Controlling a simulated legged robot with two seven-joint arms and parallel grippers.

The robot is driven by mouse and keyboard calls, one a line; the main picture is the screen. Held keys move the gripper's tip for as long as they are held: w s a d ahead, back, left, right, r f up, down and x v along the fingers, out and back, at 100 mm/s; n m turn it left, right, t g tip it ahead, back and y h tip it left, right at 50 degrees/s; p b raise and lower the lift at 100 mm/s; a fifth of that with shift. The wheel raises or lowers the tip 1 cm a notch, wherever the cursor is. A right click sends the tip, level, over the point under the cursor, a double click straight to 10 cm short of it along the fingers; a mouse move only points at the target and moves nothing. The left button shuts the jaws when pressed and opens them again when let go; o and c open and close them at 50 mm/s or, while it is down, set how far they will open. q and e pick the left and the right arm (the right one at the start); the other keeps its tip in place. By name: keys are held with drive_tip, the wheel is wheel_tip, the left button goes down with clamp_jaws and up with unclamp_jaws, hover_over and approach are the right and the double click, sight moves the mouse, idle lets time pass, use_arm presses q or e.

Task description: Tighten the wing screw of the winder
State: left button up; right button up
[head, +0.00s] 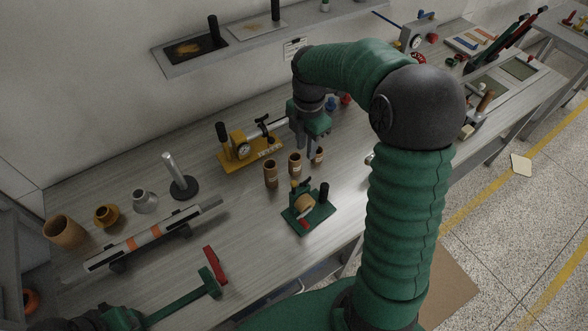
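A small device on a green base (309,211) stands near the bench's front edge. It carries a tan roll (304,203) and a black upright handle, and looks like the winder. A yellow device (249,151) with a round gauge and a black wing-shaped knob (262,127) stands farther back. I cannot make out a wing screw on the green device. My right gripper (308,140) points down just right of the yellow device and behind the brown cylinders; its finger gap is unclear.
Several small brown cylinders (295,164) stand between the two devices. A long rail (150,238), a metal post (178,177) and cups (62,230) are at left. Bare bench (240,215) is left of the green device.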

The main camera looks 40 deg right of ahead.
sight(306, 179)
wheel_tip(306, 179, down, 14)
drive_tip(key=shift+w+d+f+p, duration=0.1)
drive_tip(key=shift+d+f+p, duration=0.05)
drive_tip(key=shift+p, duration=0.5)
drive_tip(key=shift+s+f, duration=0.2)
drive_tip(key=shift+f, duration=0.2)
drive_tip(key=shift+w+d, duration=0.1)
clamp_jaws()
